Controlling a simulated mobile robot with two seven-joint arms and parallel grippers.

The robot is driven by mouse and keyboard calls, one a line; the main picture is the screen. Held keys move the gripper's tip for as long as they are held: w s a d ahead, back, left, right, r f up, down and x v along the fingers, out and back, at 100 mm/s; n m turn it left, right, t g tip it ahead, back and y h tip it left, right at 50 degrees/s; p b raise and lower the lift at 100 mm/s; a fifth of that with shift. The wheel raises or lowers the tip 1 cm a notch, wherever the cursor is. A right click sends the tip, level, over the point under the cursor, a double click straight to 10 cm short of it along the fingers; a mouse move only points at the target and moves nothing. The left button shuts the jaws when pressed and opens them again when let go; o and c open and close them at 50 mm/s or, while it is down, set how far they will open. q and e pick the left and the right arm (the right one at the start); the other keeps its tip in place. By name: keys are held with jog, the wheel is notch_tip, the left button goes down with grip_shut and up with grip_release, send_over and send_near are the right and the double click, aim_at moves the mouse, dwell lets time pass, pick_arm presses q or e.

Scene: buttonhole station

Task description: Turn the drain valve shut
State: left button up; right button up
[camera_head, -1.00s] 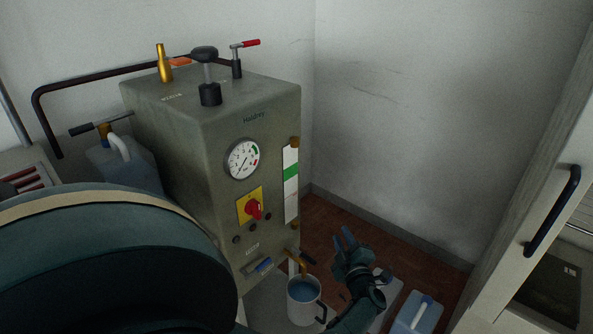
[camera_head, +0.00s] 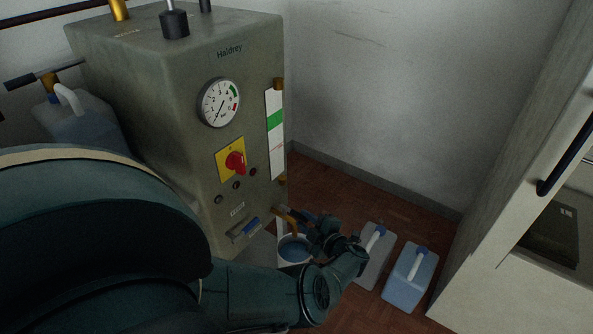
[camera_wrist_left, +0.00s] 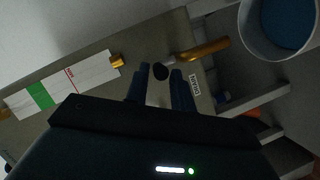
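The drain valve is a brass tap (camera_head: 292,215) low on the front of the grey-green machine. In the left wrist view the brass tap (camera_wrist_left: 207,48) has a thin lever ending in a black tip (camera_wrist_left: 160,72). My left gripper (camera_head: 308,219) is beside the tap. In the wrist view, its two dark fingers (camera_wrist_left: 160,80) are apart, one on each side of the black tip, and I see gaps there. The tap body is partly covered by the gripper in the head view. My right gripper is out of view.
The machine (camera_head: 160,130) carries a gauge (camera_head: 219,102), a red knob (camera_head: 235,162) and a blue handle (camera_head: 245,230). Two jerrycans (camera_head: 410,278) (camera_head: 374,255) stand on the floor at right. A cabinet (camera_head: 480,260) borders the right side.

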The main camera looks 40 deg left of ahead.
aim_at(297, 213)
pick_arm(q)
jog(key=b+x, duration=0.1)
jog(key=x, duration=0.3)
jog(key=shift+a+f, duration=0.1)
jog(key=shift+w+a, duration=0.1)
jog(key=shift+a, duration=0.3)
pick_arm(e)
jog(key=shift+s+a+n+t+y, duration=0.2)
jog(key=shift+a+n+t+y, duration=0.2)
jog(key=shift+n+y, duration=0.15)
pick_arm(q)
grip_shut()
